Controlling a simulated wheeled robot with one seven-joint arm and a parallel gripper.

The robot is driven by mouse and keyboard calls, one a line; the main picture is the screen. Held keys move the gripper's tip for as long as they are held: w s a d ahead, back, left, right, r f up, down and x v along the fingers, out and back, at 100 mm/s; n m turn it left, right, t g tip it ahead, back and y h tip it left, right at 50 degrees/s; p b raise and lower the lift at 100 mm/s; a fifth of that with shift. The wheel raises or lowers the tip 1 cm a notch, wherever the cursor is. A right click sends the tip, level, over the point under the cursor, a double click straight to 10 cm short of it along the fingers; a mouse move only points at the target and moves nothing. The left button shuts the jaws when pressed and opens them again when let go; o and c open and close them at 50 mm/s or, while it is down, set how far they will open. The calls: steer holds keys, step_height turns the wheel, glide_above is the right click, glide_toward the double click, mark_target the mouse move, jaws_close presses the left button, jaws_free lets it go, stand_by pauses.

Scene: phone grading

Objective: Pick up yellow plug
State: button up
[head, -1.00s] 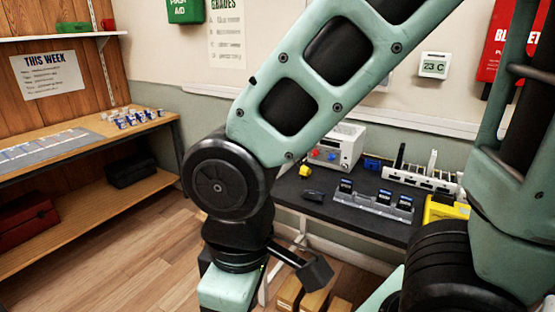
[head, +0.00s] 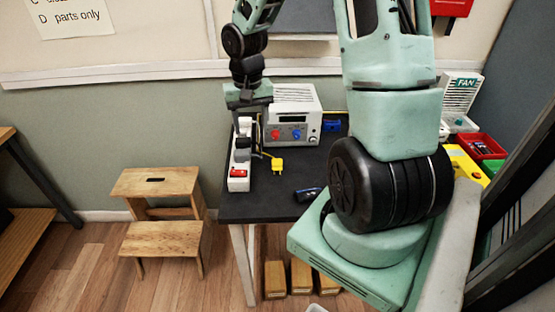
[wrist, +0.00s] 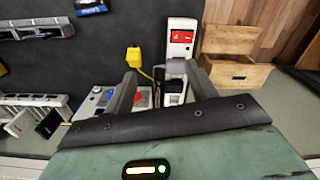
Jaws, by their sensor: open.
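The yellow plug (head: 277,165) lies on the dark bench top near its left end, with its yellow cord running back from it. It also shows in the wrist view (wrist: 133,57), just beyond the tip of the left finger. My gripper (wrist: 162,82) is open and empty, with its two fingers apart over the bench. In the head view my gripper (head: 244,112) is above the back of the white power strip (head: 238,184), behind and left of the plug. The strip has a red switch (wrist: 182,37). The fingertips are partly hidden in the head view.
A grey power supply (head: 292,112) with red and blue knobs stands behind the plug. A dark tool (head: 307,194) lies to the right. A wooden step stool (head: 160,184) stands on the floor left of the bench. The bench top around the plug's front is clear.

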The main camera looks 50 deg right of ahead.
steer(key=s+d+f+m, duration=0.2)
steer(key=d+m, duration=0.1)
steer(key=d, duration=0.6)
glide_above(277, 167)
steer(key=w+d, duration=0.1)
steer(key=d, duration=0.1)
step_height(277, 167, down, 11)
steer(key=shift+w+d+p, duration=0.1)
steer(key=shift+w+p, duration=0.05)
steer(key=shift+p, duration=0.3)
steer(key=shift+w+f+p, duration=0.1)
steer(key=shift+f+p, duration=0.25)
steer(key=shift+f, duration=2.45)
steer(key=c, duration=1.2)
